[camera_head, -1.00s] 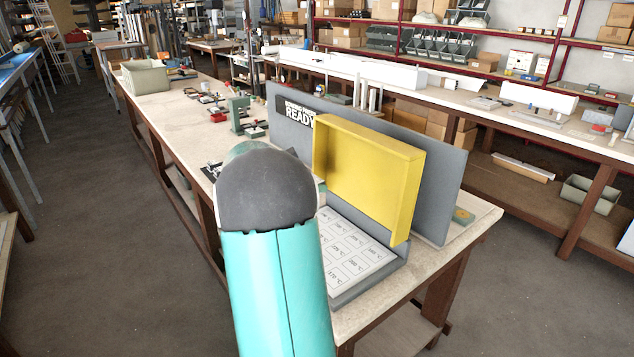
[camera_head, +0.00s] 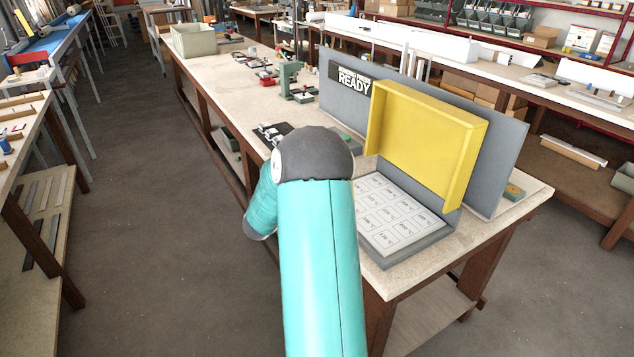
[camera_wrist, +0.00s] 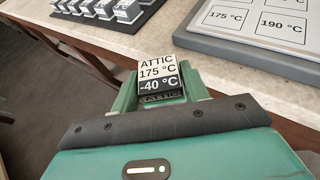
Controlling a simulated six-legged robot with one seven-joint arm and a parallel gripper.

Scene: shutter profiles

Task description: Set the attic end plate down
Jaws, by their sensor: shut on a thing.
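The attic end plate (camera_wrist: 158,68) is a small block with a white label reading "ATTIC 175 °C -40 °C". My gripper (camera_wrist: 160,97) is shut on it, with green jaws on both sides in the wrist view. The plate's lower part is hidden between the jaws. It appears near the front edge of the bench (camera_wrist: 190,45); its height above or beside the bench is unclear. In the head view my arm hides the gripper and the plate.
A black tray (camera_wrist: 135,22) holds several small labelled blocks. Bare bench lies between tray and board.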

